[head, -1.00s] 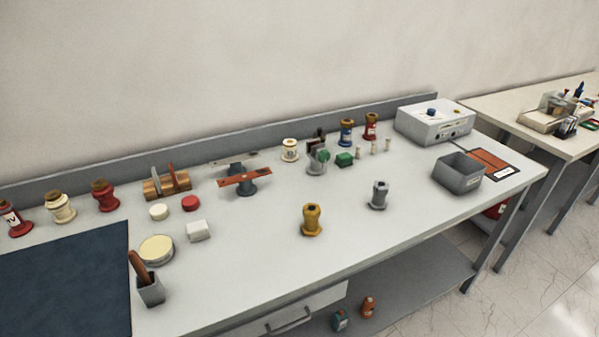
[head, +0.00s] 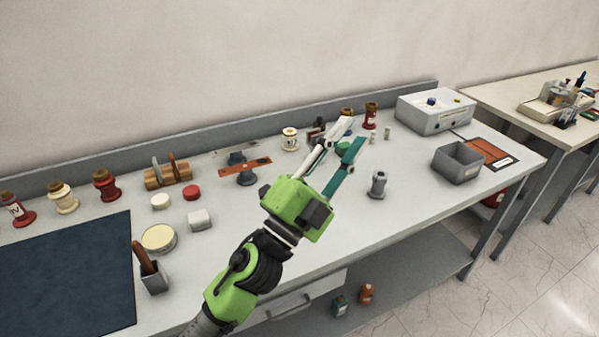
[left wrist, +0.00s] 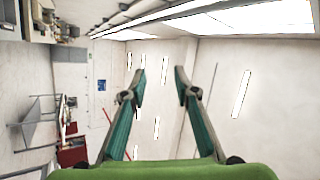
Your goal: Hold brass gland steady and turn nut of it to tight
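My left gripper (head: 350,135) reaches up from the bottom of the head view over the bench, its fingers apart and nothing between them. The brass-coloured gland, seen earlier at the middle front of the bench, is hidden now behind the green gripper body. A similar grey gland-like part (head: 378,185) stands upright to the right of the gripper. My right gripper is not in view.
A grey open bin (head: 458,167) and a white instrument box (head: 435,112) stand at the right. A copper bar on a stand (head: 245,173), a cream tin (head: 158,239) and a tool cup (head: 154,279) are to the left. The bench front between the grey part and bin is clear.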

